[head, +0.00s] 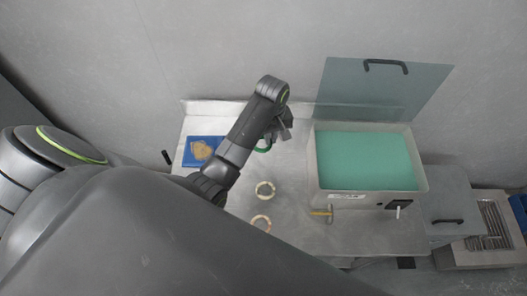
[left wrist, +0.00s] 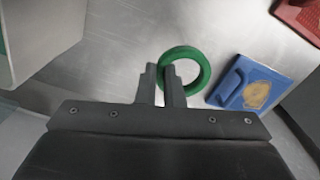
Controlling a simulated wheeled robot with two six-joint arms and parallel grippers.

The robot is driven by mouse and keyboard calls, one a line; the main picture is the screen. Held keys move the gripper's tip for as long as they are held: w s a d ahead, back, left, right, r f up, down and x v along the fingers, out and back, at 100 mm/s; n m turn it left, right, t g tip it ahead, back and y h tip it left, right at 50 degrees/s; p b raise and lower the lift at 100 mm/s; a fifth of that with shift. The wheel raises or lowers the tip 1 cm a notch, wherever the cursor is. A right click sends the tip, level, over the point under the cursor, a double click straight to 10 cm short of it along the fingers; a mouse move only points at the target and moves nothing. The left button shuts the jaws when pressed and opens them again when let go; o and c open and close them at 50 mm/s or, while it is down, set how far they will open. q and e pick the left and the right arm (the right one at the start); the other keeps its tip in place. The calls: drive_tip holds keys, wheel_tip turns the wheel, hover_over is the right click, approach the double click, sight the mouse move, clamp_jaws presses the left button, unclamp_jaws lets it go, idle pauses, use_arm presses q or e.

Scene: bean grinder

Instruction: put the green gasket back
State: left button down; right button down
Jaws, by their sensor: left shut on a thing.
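The green gasket (left wrist: 207,68) is a ring seen in the left wrist view. A small green part of it (head: 265,149) shows below my gripper in the head view. My left gripper (left wrist: 160,72) is shut on the left side of the gasket's rim. In the head view, my left gripper (head: 280,128) is over the back part of the metal table, between a blue tray and an open box. The gasket's height above the table is hard to tell. My right gripper is not in view.
A blue tray (head: 187,157) with a tan round piece stands left. A pale box (head: 424,180) with a teal inside and raised clear lid (head: 380,90) stands right. A yellow-handled tool (head: 320,212) lies before it.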

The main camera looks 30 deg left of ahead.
use_arm(q)
hover_over(269, 160)
wheel_tip(269, 160, down, 5)
drive_tip(key=shift+p, duration=0.4)
drive_tip(key=shift+f+p, duration=0.4)
drive_tip(key=shift+f, duration=1.95)
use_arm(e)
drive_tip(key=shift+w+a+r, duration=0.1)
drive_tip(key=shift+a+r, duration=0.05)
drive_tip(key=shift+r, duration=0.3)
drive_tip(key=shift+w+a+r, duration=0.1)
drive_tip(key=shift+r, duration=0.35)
use_arm(q)
drive_tip(key=shift+d, duration=0.1)
drive_tip(key=c, duration=1.6)
unclamp_jaws()
drive_tip(key=shift+f, duration=0.1)
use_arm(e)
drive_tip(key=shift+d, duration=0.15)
use_arm(q)
drive_tip(key=shift+o, duration=0.2)
drive_tip(key=shift+r, duration=0.2)
